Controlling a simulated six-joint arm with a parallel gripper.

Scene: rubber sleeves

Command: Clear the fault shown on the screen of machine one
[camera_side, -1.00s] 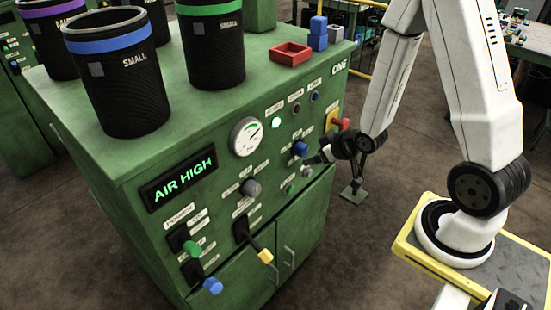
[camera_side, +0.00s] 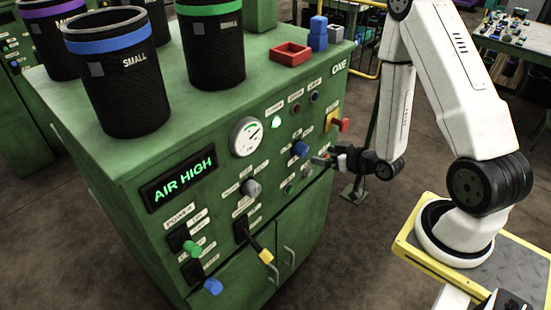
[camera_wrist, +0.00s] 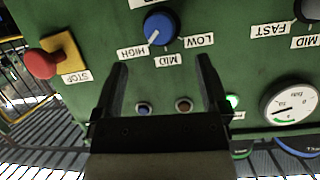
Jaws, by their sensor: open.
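Machine one is the green cabinet labelled ONE (camera_side: 339,68). Its screen (camera_side: 181,180) reads AIR HIGH in green letters. A blue knob (camera_side: 300,148) sits on the front panel; in the wrist view the blue knob (camera_wrist: 161,27) has a white mark pointing toward HIGH, with MID and LOW labels beside it. A round white gauge (camera_side: 246,137) is on the same panel, partly shown in the wrist view (camera_wrist: 289,104). My gripper (camera_wrist: 162,65) is open and empty, its fingers short of the knob in the picture. In the side view my gripper (camera_side: 325,158) is right of and below the knob.
A red stop button (camera_side: 342,125) on a yellow plate is right of the knob. A grey knob (camera_side: 251,187), a yellow-tipped lever (camera_side: 266,256), and green and blue levers are lower left. Sleeves, a red tray (camera_side: 291,53) and blue blocks stand on top.

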